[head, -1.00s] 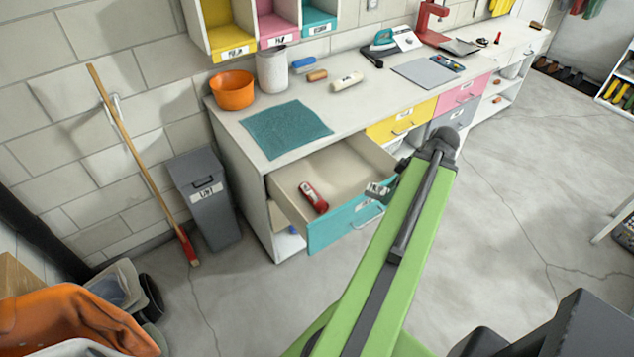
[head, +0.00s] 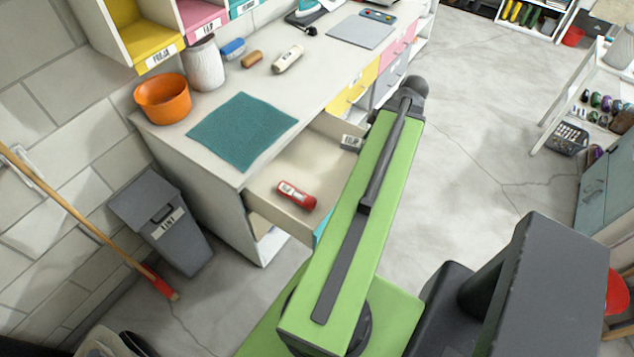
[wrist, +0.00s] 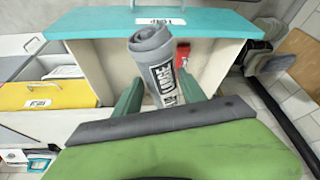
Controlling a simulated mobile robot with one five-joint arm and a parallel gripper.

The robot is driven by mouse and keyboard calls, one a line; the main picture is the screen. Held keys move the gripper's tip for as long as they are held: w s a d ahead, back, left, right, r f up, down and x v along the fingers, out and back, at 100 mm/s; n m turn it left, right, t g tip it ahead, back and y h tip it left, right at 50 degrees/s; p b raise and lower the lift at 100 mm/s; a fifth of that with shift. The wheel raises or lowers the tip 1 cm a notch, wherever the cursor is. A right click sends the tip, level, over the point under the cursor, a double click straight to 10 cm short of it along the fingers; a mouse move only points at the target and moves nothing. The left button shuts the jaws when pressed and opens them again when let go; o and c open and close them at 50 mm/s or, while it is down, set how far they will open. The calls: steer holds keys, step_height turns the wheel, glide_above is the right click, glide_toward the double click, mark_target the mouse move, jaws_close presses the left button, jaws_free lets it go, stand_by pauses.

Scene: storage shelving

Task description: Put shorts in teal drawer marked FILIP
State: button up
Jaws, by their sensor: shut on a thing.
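The teal drawer stands open in the head view; its pale inside (head: 262,190) shows, and most of its teal front (head: 320,231) is hidden behind my arm. In the wrist view the teal front (wrist: 205,24) carries a white label (wrist: 160,21), too small to read surely. My gripper (wrist: 160,88) is shut on a grey rolled cloth with dark lettering (wrist: 152,48), which seems to be the shorts. The cloth appears above the drawer's inside, height unclear. In the head view its end (head: 351,142) shows beside my arm, by the drawer's right side; my fingers are hidden there.
A red object (head: 295,194) lies in the drawer, partly seen in the wrist view (wrist: 182,52). The counter above holds a teal cloth (head: 240,131), an orange bowl (head: 163,100) and a white canister (head: 204,64). A grey bin (head: 165,222) and a broom (head: 75,220) stand left.

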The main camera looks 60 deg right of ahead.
steer(key=w+d+f+m+b, duration=0.1)
steer(key=w+d+f+b, duration=0.5)
steer(key=w+f+b, duration=0.5)
steer(key=m+h+b, duration=0.1)
steer(key=m+b, duration=0.1)
steer(key=b, duration=0.5)
glide_above(323, 163)
steer(key=s, duration=0.2)
step_height(323, 163, down, 6)
steer(key=f, duration=0.1)
step_height(323, 163, down, 10)
steer(key=b, duration=0.9)
steer(key=shift+w+d+r+b, duration=0.1)
steer(key=shift+w+d+b, duration=0.05)
steer(key=shift+b, duration=0.25)
steer(key=o, duration=1.5)
steer(key=shift+r, duration=0.1)
